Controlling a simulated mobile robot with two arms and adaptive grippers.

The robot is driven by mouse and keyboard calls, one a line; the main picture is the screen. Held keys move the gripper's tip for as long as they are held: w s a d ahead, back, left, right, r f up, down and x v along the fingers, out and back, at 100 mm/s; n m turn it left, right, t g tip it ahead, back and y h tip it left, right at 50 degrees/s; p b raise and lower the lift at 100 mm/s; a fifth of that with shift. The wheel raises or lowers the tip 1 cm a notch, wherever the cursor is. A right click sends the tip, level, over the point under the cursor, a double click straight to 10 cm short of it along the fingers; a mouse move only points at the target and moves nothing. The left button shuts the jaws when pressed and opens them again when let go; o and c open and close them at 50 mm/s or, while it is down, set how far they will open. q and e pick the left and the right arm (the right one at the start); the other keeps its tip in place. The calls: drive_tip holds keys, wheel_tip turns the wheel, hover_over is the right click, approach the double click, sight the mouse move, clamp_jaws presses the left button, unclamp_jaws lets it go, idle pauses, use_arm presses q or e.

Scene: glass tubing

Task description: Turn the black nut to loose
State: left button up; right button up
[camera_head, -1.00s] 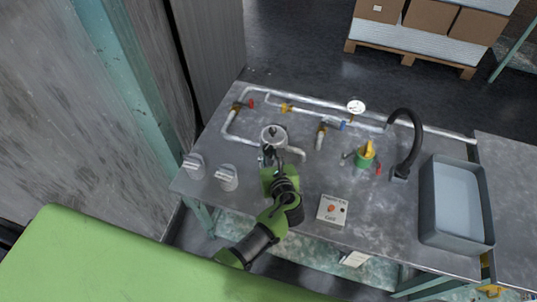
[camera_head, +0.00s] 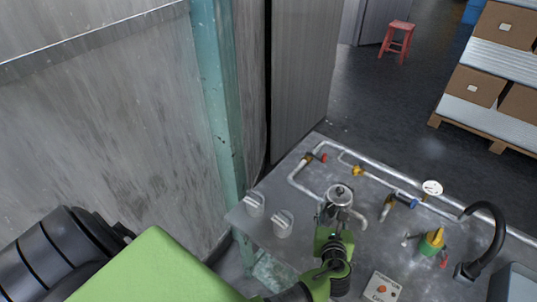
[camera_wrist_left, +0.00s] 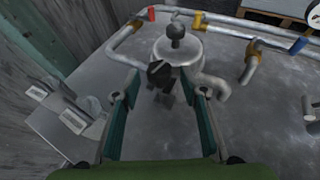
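A black nut (camera_wrist_left: 159,73) sits on the near side of a round metal vessel (camera_wrist_left: 172,56), below the black knob on its lid. In the head view the vessel (camera_head: 340,194) stands on the metal table (camera_head: 270,238), with the nut mostly hidden by my arm. My left gripper (camera_wrist_left: 161,100) is open, its two teal-sided fingers spread left and right. The nut lies ahead, between the lines of the fingers, and no finger appears to touch it. In the head view the left gripper (camera_head: 323,213) is just in front of the vessel. My right gripper is not in view.
Two grey fittings (camera_head: 283,224) stand left of the gripper. Metal pipes (camera_head: 300,181) run behind and beside the vessel. To the right are a gauge (camera_head: 432,188), a yellow-green valve (camera_head: 432,242), a black curved tap (camera_head: 492,240) and a control box (camera_head: 382,287).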

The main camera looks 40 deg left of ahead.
use_arm(q)
drive_tip(key=m+h+p, duration=0.1)
drive_tip(key=m+h, duration=0.1)
drive_tip(key=a+m+t+h+p, duration=0.1)
drive_tip(key=m+h, duration=0.1)
drive_tip(key=shift+s+a+r+t+h, duration=0.15)
drive_tip(key=shift+a+t+h, duration=0.05)
drive_tip(key=shift+t+h, duration=0.1)
drive_tip(key=m+h+p, duration=0.1)
drive_tip(key=m+h, duration=0.1)
drive_tip(key=a+m+h+p, duration=0.1)
drive_tip(key=m+h, duration=0.1)
drive_tip(key=h, duration=0.1)
drive_tip(key=shift+m+g, duration=0.4)
drive_tip(key=s+a+r+n+g+y+p, duration=0.1)
drive_tip(key=s+a+r+n+y+p, duration=0.2)
drive_tip(key=s+n, duration=0.55)
drive_tip(key=s+a+r+n+g+y, duration=0.1)
drive_tip(key=s+a+r+n+y, duration=0.35)
drive_tip(key=n, duration=0.75)
drive_tip(key=s+d+f+n+g+h, duration=0.2)
drive_tip(key=s+f+n+g, duration=0.2)
drive_tip(key=s+f+n, duration=0.4)
drive_tip(key=s+d+f+n+g+h, duration=0.1)
drive_tip(key=s+f+n+g, duration=0.3)
drive_tip(key=s+f+n, duration=0.4)
drive_tip(key=shift+s+d+f+h+b, duration=0.2)
drive_tip(key=shift+d+f+h+b, duration=0.15)
drive_tip(key=shift+d+f, duration=0.85)
